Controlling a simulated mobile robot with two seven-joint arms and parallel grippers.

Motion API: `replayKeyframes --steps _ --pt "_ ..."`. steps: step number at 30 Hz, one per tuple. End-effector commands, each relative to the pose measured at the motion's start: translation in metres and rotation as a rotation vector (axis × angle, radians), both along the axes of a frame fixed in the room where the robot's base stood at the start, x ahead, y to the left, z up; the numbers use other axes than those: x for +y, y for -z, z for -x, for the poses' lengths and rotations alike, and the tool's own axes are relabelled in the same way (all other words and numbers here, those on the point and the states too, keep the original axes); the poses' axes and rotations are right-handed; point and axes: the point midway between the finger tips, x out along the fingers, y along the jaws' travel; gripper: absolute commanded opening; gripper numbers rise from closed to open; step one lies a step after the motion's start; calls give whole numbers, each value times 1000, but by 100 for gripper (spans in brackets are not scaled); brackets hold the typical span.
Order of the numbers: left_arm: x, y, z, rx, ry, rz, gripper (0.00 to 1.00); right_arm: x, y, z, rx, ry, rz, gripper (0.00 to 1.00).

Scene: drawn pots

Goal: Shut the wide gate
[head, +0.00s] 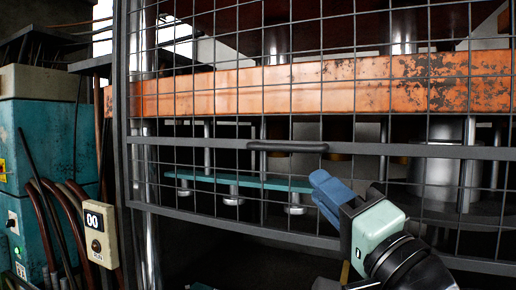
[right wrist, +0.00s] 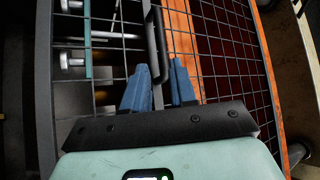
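The wide gate is a dark frame (head: 188,143) filled with wire mesh. It spans most of the head view, and the mesh also shows in the right wrist view (right wrist: 216,62). I cannot tell how far it stands open. A dark bar handle (head: 287,146) is fixed on its middle rail. My right gripper (head: 320,180), with blue fingers, is just below the handle's right end. In the right wrist view its fingers (right wrist: 160,68) are apart, with the handle (right wrist: 155,35) lined up between them. I cannot tell whether they touch it. My left gripper is not in view.
Behind the mesh are a rusty orange beam (head: 300,88), a teal bar (head: 240,181) and metal cylinders. At the left stand a teal machine cabinet (head: 40,140) with hoses and a beige control box (head: 98,234) close to the gate's left edge.

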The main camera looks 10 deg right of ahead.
Motion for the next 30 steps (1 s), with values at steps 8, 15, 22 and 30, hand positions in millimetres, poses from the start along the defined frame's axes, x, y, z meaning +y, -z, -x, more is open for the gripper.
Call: replayKeyframes --steps 8,15,22,30 --pt "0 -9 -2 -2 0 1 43 4 -7 -12 0 -1 0 26" --pt "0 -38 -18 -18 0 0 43 16 -28 -55 0 -2 0 26" --pt "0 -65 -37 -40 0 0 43 28 -46 -95 -2 -1 0 26" --pt "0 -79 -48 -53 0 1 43 34 -53 -117 -2 1 1 26"
